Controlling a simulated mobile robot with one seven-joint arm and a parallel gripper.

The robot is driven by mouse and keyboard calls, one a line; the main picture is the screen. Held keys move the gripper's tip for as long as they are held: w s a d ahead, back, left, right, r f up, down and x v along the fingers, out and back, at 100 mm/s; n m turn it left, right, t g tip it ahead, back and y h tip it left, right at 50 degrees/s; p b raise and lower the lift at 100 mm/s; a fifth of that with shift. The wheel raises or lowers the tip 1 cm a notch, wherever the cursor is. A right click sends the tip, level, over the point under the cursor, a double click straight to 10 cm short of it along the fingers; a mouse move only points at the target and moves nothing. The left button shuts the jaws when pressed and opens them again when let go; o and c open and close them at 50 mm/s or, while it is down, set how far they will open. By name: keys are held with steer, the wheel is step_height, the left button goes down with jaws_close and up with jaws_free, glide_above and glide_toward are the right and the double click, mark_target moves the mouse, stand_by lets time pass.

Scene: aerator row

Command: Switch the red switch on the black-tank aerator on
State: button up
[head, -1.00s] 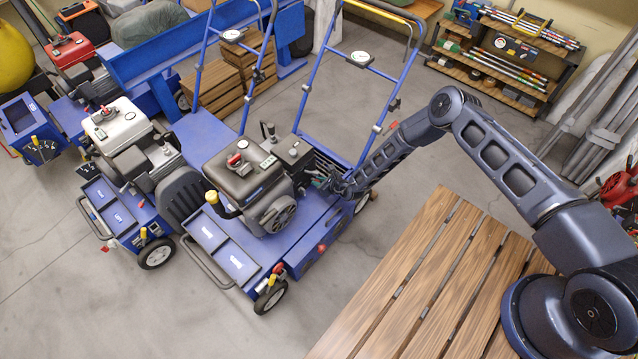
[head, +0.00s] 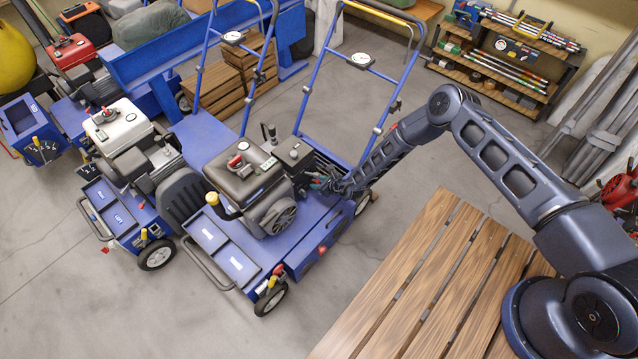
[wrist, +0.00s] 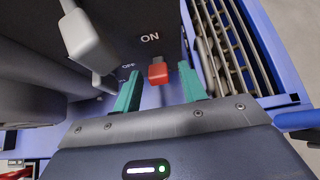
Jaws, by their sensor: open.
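The black-tank aerator (head: 247,182) is the nearest blue machine, at the middle of the head view. My gripper (wrist: 161,92) has its two teal fingers apart, close to the black control box (head: 293,152) on this machine's right side. In the wrist view the red switch (wrist: 158,72) shows between the fingertips, below the "ON" label and to the right of the "OFF" label. The fingers appear empty; I cannot tell whether either touches the switch. The switch's setting is unclear from this angle. In the head view my gripper (head: 322,183) partly hides that area.
A grey lever (wrist: 85,35) stands left of the switch in the wrist view, and a ribbed grille (wrist: 228,45) is to the right. A white-tank aerator (head: 122,128) stands to the left. A slatted wooden table (head: 430,275) lies below my arm.

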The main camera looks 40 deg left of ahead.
steer(key=v, duration=1)
steer(key=shift+d+r, duration=0.2)
steer(key=shift+d, duration=0.15)
